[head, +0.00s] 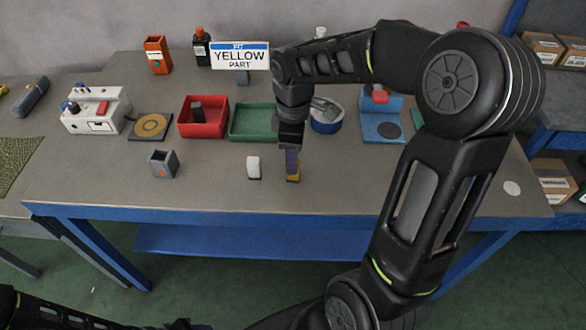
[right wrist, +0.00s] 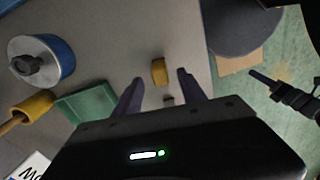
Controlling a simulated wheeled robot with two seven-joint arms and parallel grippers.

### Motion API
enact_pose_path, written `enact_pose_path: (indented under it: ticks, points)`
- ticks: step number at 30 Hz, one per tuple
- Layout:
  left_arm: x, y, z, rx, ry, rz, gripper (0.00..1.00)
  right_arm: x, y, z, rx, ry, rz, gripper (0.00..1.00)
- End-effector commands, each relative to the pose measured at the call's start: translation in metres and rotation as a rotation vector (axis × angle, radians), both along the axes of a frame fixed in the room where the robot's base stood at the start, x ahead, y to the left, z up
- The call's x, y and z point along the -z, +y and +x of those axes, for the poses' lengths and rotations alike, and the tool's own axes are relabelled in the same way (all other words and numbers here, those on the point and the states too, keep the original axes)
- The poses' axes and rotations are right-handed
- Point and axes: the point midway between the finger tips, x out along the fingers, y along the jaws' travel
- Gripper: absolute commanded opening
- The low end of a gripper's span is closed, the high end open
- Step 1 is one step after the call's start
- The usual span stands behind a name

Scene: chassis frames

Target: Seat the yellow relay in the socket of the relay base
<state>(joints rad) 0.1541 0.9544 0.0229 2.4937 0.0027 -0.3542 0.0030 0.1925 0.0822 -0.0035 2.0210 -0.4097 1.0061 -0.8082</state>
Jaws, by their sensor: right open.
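The yellow relay (head: 293,177) stands on the table's front part, below my right gripper (head: 292,158). In the right wrist view the yellow relay (right wrist: 158,72) shows just beyond the gap between the open fingers (right wrist: 160,88), and nothing is held. The grey relay base (head: 163,163), a small open-topped box with an orange mark, stands well to the left; its socket looks empty. Dark parts of my left arm (head: 60,310) show at the lower left. A dark end with one finger-like tip, probably my left gripper (right wrist: 268,82), shows at the right wrist view's right; its opening is unclear.
A white block (head: 254,168) stands close left of the yellow relay. Behind are a red tray (head: 203,129) with a dark block, a green tray (head: 250,135), a round blue container (head: 326,126) and a blue fixture (head: 383,132). Table between relay and base is otherwise clear.

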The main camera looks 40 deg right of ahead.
Motion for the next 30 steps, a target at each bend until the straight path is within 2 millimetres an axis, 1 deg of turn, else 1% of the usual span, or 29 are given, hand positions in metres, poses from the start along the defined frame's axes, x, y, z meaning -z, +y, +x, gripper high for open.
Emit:
enact_pose_path:
  ticks: [3, 6, 9, 26, 27, 30]
  points:
    - [-0.007, 0.000, -0.001, -0.001, 0.002, 0.002, 0.48, 0.017, 0.001, -0.001, -0.001, 0.006, 0.002, 0.48]
    - [-0.007, 0.000, -0.001, -0.001, 0.003, 0.002, 0.48, 0.031, 0.001, 0.000, -0.001, 0.004, 0.001, 0.48]
    - [-0.007, 0.000, -0.001, -0.001, 0.003, 0.003, 0.48, 0.038, 0.000, 0.000, 0.000, 0.002, 0.001, 0.48]
    - [-0.007, 0.000, -0.001, -0.001, 0.003, 0.002, 0.48, 0.038, 0.001, 0.001, 0.000, 0.001, 0.001, 0.48]
    - [-0.007, 0.000, -0.001, -0.001, 0.003, 0.002, 0.48, 0.038, 0.001, 0.001, 0.000, 0.001, 0.001, 0.47]
    - [-0.007, 0.000, -0.001, -0.001, 0.003, 0.002, 0.48, 0.038, 0.001, 0.001, 0.000, 0.001, 0.001, 0.39]
